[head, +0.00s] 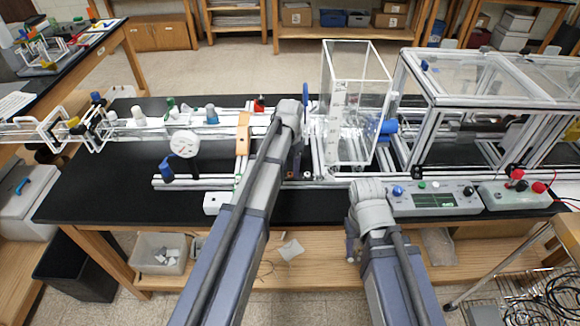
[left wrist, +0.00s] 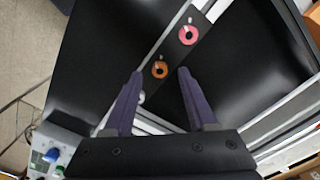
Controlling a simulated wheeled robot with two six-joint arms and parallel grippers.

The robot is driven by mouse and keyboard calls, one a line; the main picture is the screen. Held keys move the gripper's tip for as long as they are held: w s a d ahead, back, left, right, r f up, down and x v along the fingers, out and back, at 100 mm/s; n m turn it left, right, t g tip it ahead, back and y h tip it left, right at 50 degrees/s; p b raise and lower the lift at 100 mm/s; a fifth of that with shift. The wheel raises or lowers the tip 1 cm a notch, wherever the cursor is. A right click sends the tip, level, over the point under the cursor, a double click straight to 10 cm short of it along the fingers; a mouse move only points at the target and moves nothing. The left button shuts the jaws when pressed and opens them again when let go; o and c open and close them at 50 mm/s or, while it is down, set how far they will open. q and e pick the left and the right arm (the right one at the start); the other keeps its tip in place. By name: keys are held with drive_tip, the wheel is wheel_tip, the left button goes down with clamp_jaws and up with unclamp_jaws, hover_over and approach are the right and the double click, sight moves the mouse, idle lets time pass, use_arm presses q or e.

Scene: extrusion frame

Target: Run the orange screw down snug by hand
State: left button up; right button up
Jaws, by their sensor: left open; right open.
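The orange screw (left wrist: 160,70) shows in the left wrist view as an orange ring with a dark centre, on a dark plate (left wrist: 173,54) along a metal rail. My left gripper (left wrist: 159,72) is open, its two purple fingers either side of the screw in the picture; I see no contact. In the head view my left gripper (head: 297,165) is mostly hidden by my own arm, and I cannot make out the screw. My right gripper (head: 351,248) shows only as a small dark part beside my right arm, off the table's front edge.
A pink ring (left wrist: 188,35) sits on the same plate. In the head view a clear box (head: 352,100) stands right of my left arm, a round gauge (head: 185,144) to its left. A control box (head: 435,198) lies at the front edge. Black tabletop at left front is clear.

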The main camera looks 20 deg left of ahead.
sight(290, 176)
use_arm(q)
wheel_tip(290, 176, up, 6)
drive_tip(key=p, duration=0.5)
drive_tip(key=shift+r+p, duration=0.2)
drive_tip(key=shift+p, duration=0.15)
use_arm(e)
wheel_tip(290, 176, up, 6)
drive_tip(key=shift+r, duration=0.2)
use_arm(q)
drive_tip(key=s+d+f+n+b, duration=0.1)
drive_tip(key=s+d, duration=0.3)
drive_tip(key=s, duration=0.4)
drive_tip(key=s+d+f+b, duration=0.3)
drive_tip(key=s+d, duration=0.2)
drive_tip(key=s, duration=0.3)
drive_tip(key=s+d+f+n+y+b, duration=0.1)
drive_tip(key=s+d, duration=0.3)
drive_tip(key=s, duration=0.4)
drive_tip(key=shift+d+f+n+b, duration=0.15)
drive_tip(key=shift+f+n+b, duration=0.15)
drive_tip(key=shift+f+b, duration=0.2)
use_arm(e)
wheel_tip(290, 176, down, 6)
